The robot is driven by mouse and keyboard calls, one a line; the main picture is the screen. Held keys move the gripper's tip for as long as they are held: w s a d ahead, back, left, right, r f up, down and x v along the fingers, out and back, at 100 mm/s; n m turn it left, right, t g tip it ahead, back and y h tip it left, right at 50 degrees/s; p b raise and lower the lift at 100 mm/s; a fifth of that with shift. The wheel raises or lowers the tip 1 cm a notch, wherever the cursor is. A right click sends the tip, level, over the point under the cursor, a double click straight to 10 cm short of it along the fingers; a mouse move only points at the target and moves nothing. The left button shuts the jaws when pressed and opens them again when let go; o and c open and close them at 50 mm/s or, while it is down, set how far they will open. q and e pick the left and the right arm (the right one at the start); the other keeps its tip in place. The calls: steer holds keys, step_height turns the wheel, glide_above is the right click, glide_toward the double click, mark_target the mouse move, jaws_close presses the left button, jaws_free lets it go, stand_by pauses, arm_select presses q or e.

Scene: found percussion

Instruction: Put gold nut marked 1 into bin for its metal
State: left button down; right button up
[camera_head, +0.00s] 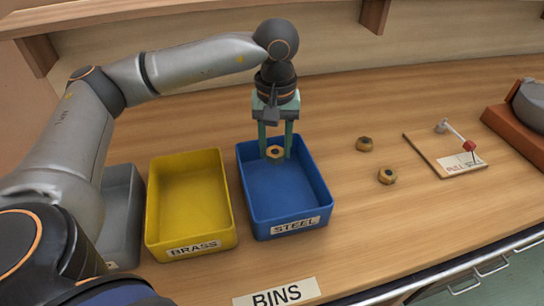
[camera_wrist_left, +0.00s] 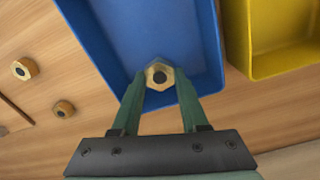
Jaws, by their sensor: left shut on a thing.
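A gold hex nut (camera_head: 275,152) is held between the green fingers of my left gripper (camera_head: 275,150), over the far part of the blue bin labelled STEEL (camera_head: 290,226). In the left wrist view the nut (camera_wrist_left: 159,76) sits between the fingertips, with the blue bin (camera_wrist_left: 85,30) behind it. No number can be read on it. The yellow bin labelled BRASS (camera_head: 190,245) stands to the left of the blue one and looks empty. Two more gold nuts lie on the table, one farther back (camera_head: 364,144) and one nearer (camera_head: 387,176). My right gripper is not in view.
A grey bin (camera_head: 122,215) stands left of the yellow bin, partly hidden by my arm. A BINS label (camera_head: 277,293) lies at the front edge. A small board with a red-tipped lever (camera_head: 445,155) lies at the right. Table between the blue bin and board holds only the two nuts.

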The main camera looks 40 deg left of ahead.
mark_target(272, 169)
arm_select(q)
steer(key=f, duration=0.1)
steer(key=a+f, duration=0.1)
steer(key=f, duration=0.2)
steer(key=shift+w+a, duration=0.15)
steer(key=shift+w, duration=0.15)
steer(key=shift+f, duration=0.25)
steer(key=shift+f, duration=0.15)
steer(key=shift+c, duration=2.1)
jaws_free()
step_height(272, 169, up, 12)
steer(key=shift+r, duration=0.15)
